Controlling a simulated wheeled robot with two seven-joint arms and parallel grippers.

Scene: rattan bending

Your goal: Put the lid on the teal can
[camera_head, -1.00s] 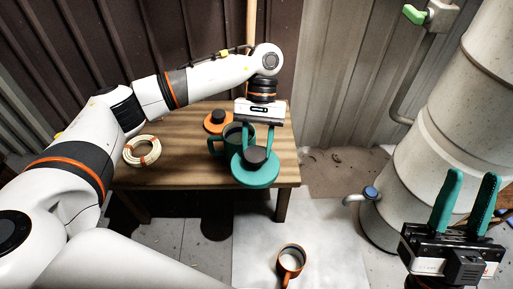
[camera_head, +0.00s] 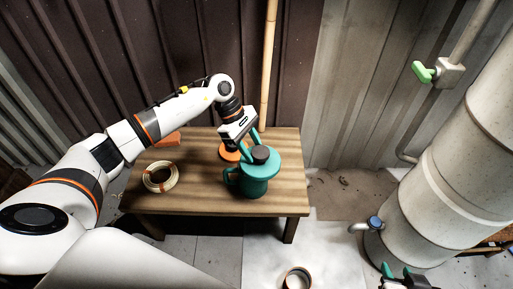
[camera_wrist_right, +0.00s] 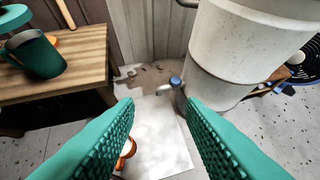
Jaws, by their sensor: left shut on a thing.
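The teal can (camera_head: 253,188) stands upright on the wooden table with its handle at left. It also shows in the right wrist view (camera_wrist_right: 42,60). The teal lid (camera_head: 272,166), a flat disc with a dark knob, is over the can's top and hides its opening. My right gripper (camera_wrist_right: 158,105) is open and empty, away from the table at lower right.
On the wooden table (camera_head: 200,203) lie a rattan coil (camera_head: 160,177) and an orange lid (camera_head: 229,152) behind the can. An orange-rimmed cup (camera_head: 297,278) stands on the floor. A large pale tank (camera_head: 420,210) with a blue-knobbed tap is at right. The table's right end is clear.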

